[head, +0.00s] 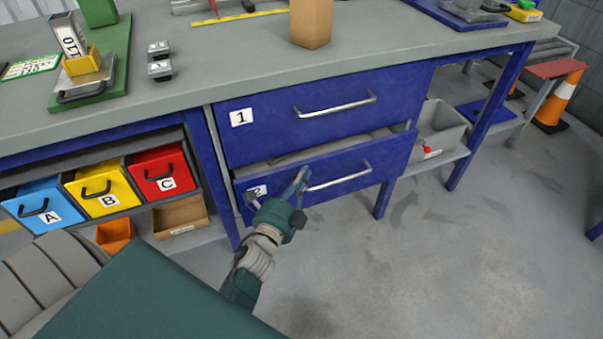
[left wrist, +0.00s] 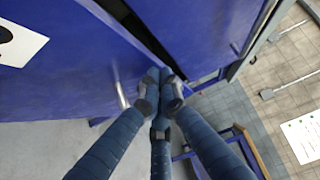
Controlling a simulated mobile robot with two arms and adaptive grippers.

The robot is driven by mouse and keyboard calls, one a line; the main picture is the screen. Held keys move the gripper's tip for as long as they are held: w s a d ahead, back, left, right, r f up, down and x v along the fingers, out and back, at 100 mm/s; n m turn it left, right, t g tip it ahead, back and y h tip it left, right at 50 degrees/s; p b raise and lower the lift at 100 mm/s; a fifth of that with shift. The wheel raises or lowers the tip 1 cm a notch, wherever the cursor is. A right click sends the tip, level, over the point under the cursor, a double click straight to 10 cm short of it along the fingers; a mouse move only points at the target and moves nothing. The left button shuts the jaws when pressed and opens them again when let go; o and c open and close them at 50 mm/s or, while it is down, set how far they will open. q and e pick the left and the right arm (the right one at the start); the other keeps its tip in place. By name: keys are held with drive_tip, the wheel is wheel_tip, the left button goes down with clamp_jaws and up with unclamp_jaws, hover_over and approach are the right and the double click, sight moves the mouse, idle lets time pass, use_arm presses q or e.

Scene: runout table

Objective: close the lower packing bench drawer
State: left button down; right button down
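The lower packing bench drawer (head: 345,178), blue with a "2" label and a silver bar handle (head: 340,180), stands partly pulled out. A gap shows along its top edge, under the closed upper drawer "1" (head: 280,124). My left gripper (head: 301,176) is at the drawer's front, by the left end of the handle. In the left wrist view its fingertips (left wrist: 162,78) are together, with nothing visible between them. The handle end (left wrist: 121,94) shows just left of the fingers; I cannot tell whether they touch. My right gripper is not in view.
Blue, yellow and red bins A (head: 42,200), B and C sit on a shelf left of the drawers. A grey bin (head: 440,130) stands on a shelf to the right. A bench leg (head: 490,115) and a traffic cone (head: 560,100) are further right. The floor before the drawer is clear.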

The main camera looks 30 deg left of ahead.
sight(292, 168)
use_arm(q)
drive_tip(key=shift+r, duration=0.1)
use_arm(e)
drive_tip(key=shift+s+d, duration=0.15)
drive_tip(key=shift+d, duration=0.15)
